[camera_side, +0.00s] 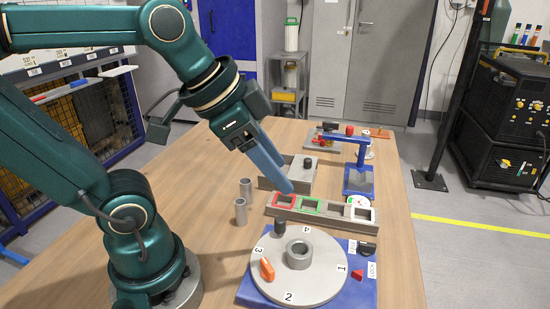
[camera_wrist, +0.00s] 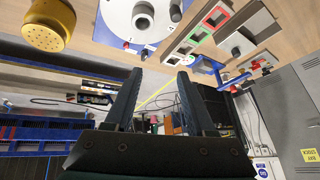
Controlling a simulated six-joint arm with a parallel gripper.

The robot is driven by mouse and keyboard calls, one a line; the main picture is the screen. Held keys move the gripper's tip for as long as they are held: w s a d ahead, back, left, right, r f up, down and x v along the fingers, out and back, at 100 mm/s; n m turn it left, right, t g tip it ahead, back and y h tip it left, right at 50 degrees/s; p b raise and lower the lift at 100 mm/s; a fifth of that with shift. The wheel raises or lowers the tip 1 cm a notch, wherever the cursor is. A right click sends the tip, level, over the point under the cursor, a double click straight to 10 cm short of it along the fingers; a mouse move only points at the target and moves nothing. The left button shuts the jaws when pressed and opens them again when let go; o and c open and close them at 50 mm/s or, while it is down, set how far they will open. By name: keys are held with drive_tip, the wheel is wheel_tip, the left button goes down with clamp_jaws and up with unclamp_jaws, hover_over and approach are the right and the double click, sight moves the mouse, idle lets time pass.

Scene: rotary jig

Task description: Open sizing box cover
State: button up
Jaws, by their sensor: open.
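The sizing box is most likely the grey box (camera_side: 300,178) behind the slotted rail in the side view. A dark knob (camera_side: 307,163) stands on its top, which looks covered. In the wrist view a grey box (camera_wrist: 262,24) with a knob (camera_wrist: 236,51) shows at upper right. My gripper (camera_side: 287,188) points down and right, its fingers passing in front of the box in the side view. I cannot tell its exact distance from the box. In the wrist view the fingers (camera_wrist: 159,75) are spread, with nothing between them.
A grey rail (camera_side: 340,222) with red, green and white frames lies in front of the box. The numbered turntable (camera_side: 325,275) is nearer, on a blue base. Two metal cylinders (camera_side: 241,211) stand left. A blue stand (camera_side: 360,160) is at right. Bare table lies left of the box.

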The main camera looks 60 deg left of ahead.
drive_tip(key=w+a+r+m, duration=0.2)
drive_tip(key=w+r, duration=0.1)
drive_tip(key=w, duration=0.4)
drive_tip(key=n+g+h, duration=0.1)
drive_tip(key=g, duration=0.1)
hover_over(308, 159)
drive_tip(key=s, duration=0.2)
drive_tip(key=f, duration=1.2)
drive_tip(key=shift+s+a+f, duration=0.1)
drive_tip(key=shift+a+f, duration=0.15)
drive_tip(key=shift+a+f+n, duration=0.15)
drive_tip(key=shift+f+n, duration=0.15)
drive_tip(key=shift+x, duration=2.25)
clamp_jaws()
